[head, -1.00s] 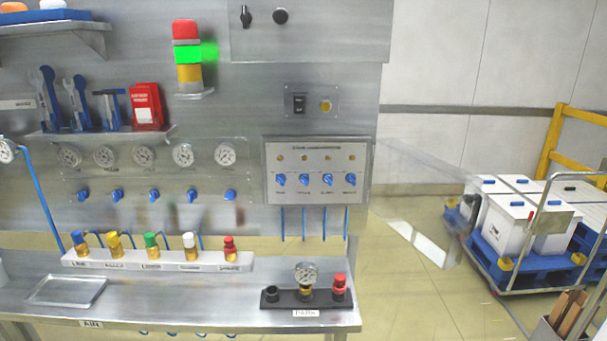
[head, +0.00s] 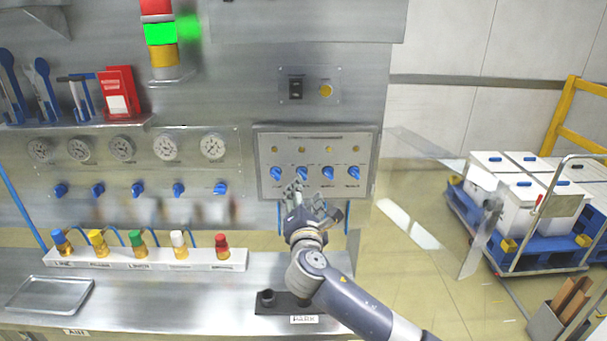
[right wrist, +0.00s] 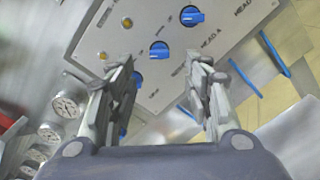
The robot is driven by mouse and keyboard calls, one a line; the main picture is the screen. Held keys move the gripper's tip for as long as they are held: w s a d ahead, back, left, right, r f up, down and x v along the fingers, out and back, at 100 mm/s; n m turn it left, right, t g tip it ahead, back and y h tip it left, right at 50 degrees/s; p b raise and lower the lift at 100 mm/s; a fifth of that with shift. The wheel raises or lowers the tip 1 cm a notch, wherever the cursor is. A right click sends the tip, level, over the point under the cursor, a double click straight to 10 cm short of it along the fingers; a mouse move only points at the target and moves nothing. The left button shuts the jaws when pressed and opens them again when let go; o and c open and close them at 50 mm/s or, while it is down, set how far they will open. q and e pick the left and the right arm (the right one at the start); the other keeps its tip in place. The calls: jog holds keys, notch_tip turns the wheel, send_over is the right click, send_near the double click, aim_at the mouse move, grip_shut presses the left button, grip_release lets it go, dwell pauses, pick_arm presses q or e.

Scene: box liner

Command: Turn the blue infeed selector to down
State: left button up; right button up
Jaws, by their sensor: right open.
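A grey control panel (head: 316,140) carries a row of blue selectors under amber lamps. The second from the left looks like the infeed selector (head: 302,173); its label is too small to read in the head view. The infeed selector also shows in the right wrist view (right wrist: 159,49), beyond and between the fingertips, with a blue handle on a dark ring. My left gripper is not in view.
Neighbouring blue selectors (head: 327,173) sit close on both sides. Below are blue hoses, a black gauge block (head: 270,300) partly behind my arm, and a rack of coloured couplings (head: 145,258). A clear door (head: 430,200) stands at the right.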

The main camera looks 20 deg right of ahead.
aim_at(303, 176)
jog(key=shift+p+x, duration=0.9)
jog(key=shift+x, duration=3.35)
jog(key=shift+w, duration=0.2)
jog(key=shift+c, duration=1.1)
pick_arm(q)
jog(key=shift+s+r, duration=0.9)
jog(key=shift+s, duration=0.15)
pick_arm(e)
jog(key=shift+s, duration=0.1)
jog(key=c, duration=0.8)
